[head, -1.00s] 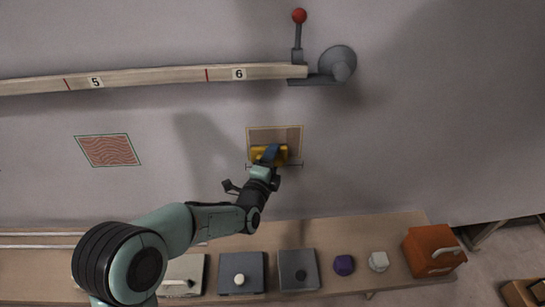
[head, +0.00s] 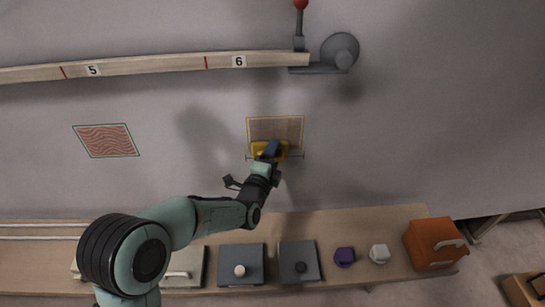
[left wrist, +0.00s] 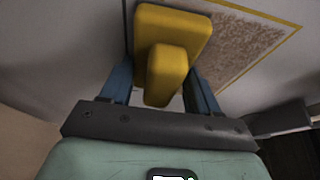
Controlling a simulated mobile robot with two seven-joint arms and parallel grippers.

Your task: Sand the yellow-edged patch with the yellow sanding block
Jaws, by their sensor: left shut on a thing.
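The yellow-edged patch (head: 287,130) is on the grey wall below the right end of the wooden rail. Its inside is brown and speckled, and its upper part shows in the left wrist view (left wrist: 235,40). My left gripper (head: 268,153) is shut on the yellow sanding block (head: 283,151), by the handle. The block is at the lower edge of the patch, in its left and middle part. In the left wrist view the block (left wrist: 172,28) lies between the blue fingers, its face toward the wall. I cannot tell whether it presses on it. My right gripper is not in view.
A green-edged patch with red wavy lines (head: 106,140) is to the left. The wooden rail (head: 160,65) ends at a red-knobbed lever (head: 300,20). A shelf (head: 385,218) below holds grey boxes, a purple knob (head: 344,257), a white knob (head: 379,253) and an orange box (head: 434,243).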

